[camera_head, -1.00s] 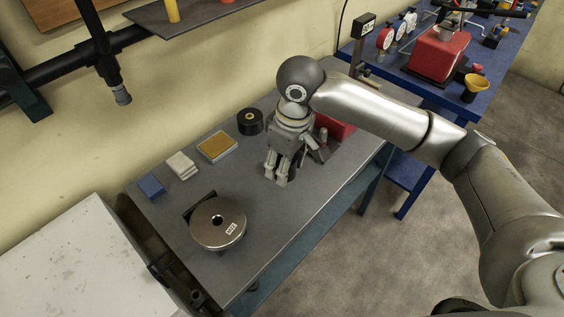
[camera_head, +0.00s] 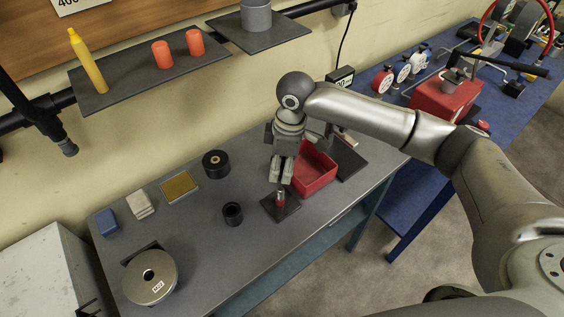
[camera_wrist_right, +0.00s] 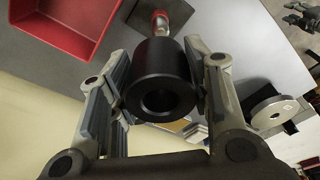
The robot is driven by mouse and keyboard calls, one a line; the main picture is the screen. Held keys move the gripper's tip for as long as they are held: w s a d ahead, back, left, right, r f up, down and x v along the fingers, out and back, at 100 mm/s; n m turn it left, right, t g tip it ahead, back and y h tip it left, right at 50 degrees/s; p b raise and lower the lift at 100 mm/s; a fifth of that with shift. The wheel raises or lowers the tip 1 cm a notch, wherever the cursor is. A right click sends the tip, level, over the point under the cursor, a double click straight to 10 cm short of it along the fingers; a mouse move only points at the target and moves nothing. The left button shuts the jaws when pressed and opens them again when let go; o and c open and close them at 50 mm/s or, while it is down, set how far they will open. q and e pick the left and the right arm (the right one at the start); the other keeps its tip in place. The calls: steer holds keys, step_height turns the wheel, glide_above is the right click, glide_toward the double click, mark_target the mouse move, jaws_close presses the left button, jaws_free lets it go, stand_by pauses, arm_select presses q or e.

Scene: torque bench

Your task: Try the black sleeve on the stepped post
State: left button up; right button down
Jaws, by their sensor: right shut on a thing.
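My right gripper (camera_head: 281,180) points down over the stepped post (camera_head: 280,199), which stands upright on a dark square plate (camera_head: 291,212). In the right wrist view a thick black sleeve (camera_wrist_right: 158,75) with a round bore sits between the finger pads, and the gripper is shut on it. The post (camera_wrist_right: 160,22), with a red band, shows just beyond the sleeve, apart from it. In the head view the held sleeve cannot be made out. Another black hollow cylinder (camera_head: 232,213) stands on the bench left of the post.
A red tray (camera_head: 322,182) stands right of the post. A black cylinder with a brass centre (camera_head: 215,163), a gold pad (camera_head: 180,187), a blue block (camera_head: 108,222) and a steel disc (camera_head: 150,278) lie to the left. The bench front is clear. A shelf (camera_head: 125,92) hangs above.

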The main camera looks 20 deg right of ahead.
mark_target(281, 189)
steer(key=shift+a+f, duration=0.25)
steer(key=shift+f, duration=0.35)
steer(key=shift+f+b, duration=0.45)
steer(key=shift+f, duration=1.65)
arm_select(q)
steer(key=shift+s+a+f, duration=0.1)
steer(key=shift+a+f, duration=0.3)
steer(key=shift+f, duration=0.1)
steer(key=shift+a, duration=0.1)
arm_select(e)
steer(key=shift+f, duration=0.7)
steer(key=shift+f, duration=2.2)
stand_by(1.8)
